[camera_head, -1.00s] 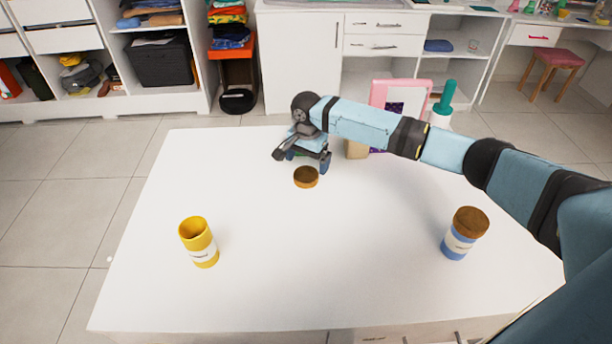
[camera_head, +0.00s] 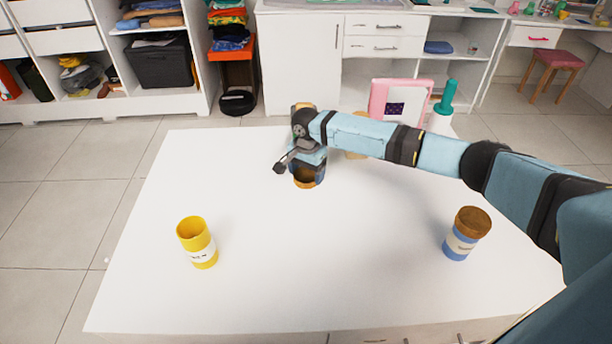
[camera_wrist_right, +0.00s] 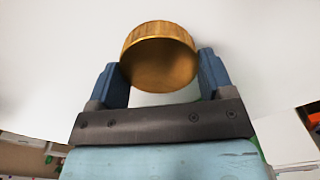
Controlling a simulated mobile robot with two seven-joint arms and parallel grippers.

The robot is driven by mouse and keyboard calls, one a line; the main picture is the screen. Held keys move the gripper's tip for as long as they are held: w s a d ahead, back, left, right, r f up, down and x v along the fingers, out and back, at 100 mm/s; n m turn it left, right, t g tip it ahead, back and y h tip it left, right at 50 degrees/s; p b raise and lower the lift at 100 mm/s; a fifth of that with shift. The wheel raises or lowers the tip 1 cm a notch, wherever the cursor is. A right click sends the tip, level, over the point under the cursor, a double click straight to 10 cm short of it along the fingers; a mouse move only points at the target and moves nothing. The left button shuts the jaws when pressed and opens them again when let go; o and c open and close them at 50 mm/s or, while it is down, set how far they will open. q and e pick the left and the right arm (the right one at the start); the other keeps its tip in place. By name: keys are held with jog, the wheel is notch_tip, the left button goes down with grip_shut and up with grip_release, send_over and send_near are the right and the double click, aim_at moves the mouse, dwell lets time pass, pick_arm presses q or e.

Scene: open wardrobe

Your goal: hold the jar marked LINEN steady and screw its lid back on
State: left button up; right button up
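A yellow open jar (camera_head: 198,243) with a white label stands upright on the left of the white table; its label is too small to read. A brown lid (camera_head: 306,182) is near the table's middle back, partly hidden by my right gripper (camera_head: 307,170). In the right wrist view, the lid (camera_wrist_right: 159,56) shows between and just beyond the two blue fingertips of the right gripper (camera_wrist_right: 163,70). The fingers are spread on either side of it, and I cannot tell whether they touch it. My left gripper is not in view.
A blue jar (camera_head: 460,245) with a brown lid on stands at the table's right. A pink-framed item (camera_head: 398,101), a tan block (camera_head: 357,149) and a green-topped bottle (camera_head: 443,106) are at the back right. The table's (camera_head: 330,270) front middle is clear.

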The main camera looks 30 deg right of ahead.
aim_at(307, 174)
jog(key=shift+r, duration=0.1)
notch_tip(307, 174, up, 20)
jog(key=p, duration=0.3)
dwell(0.5)
dwell(0.4)
